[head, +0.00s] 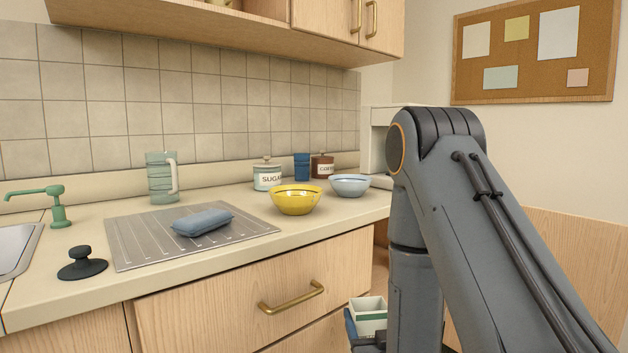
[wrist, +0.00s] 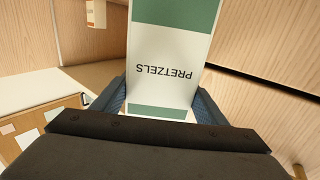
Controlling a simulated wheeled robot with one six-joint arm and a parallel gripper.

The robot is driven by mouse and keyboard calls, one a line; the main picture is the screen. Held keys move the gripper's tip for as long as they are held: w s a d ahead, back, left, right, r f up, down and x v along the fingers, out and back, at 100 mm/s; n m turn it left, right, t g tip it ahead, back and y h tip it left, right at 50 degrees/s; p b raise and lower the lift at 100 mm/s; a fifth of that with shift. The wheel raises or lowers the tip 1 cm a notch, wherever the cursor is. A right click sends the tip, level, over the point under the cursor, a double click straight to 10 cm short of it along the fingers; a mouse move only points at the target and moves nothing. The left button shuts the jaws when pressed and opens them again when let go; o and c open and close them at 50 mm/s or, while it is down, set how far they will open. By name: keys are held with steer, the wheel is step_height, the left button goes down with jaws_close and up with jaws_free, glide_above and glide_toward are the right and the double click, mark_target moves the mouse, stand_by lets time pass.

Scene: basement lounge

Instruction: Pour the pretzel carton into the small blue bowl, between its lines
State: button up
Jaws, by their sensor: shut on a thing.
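The pretzel carton (wrist: 172,60), white and green with "PRETZELS" on its face, is between the blue-padded fingers of my gripper (wrist: 162,100), which is shut on it. In the head view the carton (head: 369,317) shows low, in front of the drawers and below the counter top. It looks upright with its top open; I cannot see its contents. The small blue bowl (head: 349,186) stands on the counter near its right end, well above and behind the carton. Its lines cannot be made out from here.
A yellow bowl (head: 295,200) stands just left of the blue bowl. A blue sponge-like pad (head: 202,222) lies on the drainboard (head: 135,243). A pitcher (head: 161,178) stands behind.

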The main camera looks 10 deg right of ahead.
steer(key=s+r+p, duration=0.3)
steer(key=r+p, duration=0.7)
steer(key=s+r+p, duration=0.3)
steer(key=r+p, duration=0.7)
steer(key=r, duration=0.1)
steer(key=s+r+p, duration=0.3)
steer(key=r+p, duration=0.7)
steer(key=p, duration=0.1)
steer(key=w+a+r+n+g+y, duration=0.3)
steer(key=a+r+n+y, duration=0.4)
steer(key=a+r+y, duration=0.3)
steer(key=shift+w+a+r+y, duration=0.4)
steer(key=shift+a+y, duration=0.1)
steer(key=shift+a, duration=0.15)
